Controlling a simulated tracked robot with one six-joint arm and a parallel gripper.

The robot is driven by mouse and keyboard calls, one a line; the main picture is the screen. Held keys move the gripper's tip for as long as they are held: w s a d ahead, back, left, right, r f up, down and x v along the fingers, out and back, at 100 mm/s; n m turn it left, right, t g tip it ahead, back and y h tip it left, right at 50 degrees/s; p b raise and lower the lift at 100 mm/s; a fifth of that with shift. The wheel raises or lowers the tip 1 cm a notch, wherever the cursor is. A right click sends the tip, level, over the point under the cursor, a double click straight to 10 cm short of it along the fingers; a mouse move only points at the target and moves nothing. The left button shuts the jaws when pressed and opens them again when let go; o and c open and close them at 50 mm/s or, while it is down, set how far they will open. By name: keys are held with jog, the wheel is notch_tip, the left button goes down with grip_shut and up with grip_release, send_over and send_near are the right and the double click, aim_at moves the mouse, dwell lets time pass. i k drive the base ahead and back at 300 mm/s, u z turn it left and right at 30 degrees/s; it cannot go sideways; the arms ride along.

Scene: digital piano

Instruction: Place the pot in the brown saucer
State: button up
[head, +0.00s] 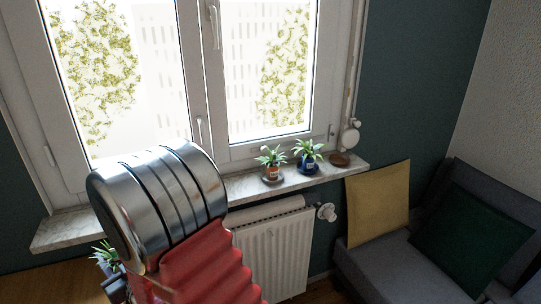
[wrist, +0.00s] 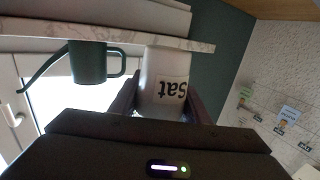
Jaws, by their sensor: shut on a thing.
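A white pot (wrist: 168,75) with dark letters, upside down in the wrist view, sits between the two fingers of my gripper (wrist: 163,98), which is shut on it. In the head view a green plant (head: 105,256) shows at the lower left beside my arm, which hides most of the gripper and the pot. The brown saucer (head: 340,159) lies empty at the right end of the windowsill. My gripper is well to the left of it.
On the marble windowsill (head: 240,185), a plant in an orange-and-white pot (head: 272,174) and one in a blue pot (head: 308,166) stand left of the saucer. A dark green watering can (wrist: 88,62) is near the held pot. A radiator (head: 275,255) is below.

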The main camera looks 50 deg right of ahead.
aim_at(339, 161)
jog(key=u, duration=0.05)
jog(key=k, duration=1.35)
jog(key=z, duration=0.9)
jog(key=i, duration=1)
jog(key=z, duration=0.15)
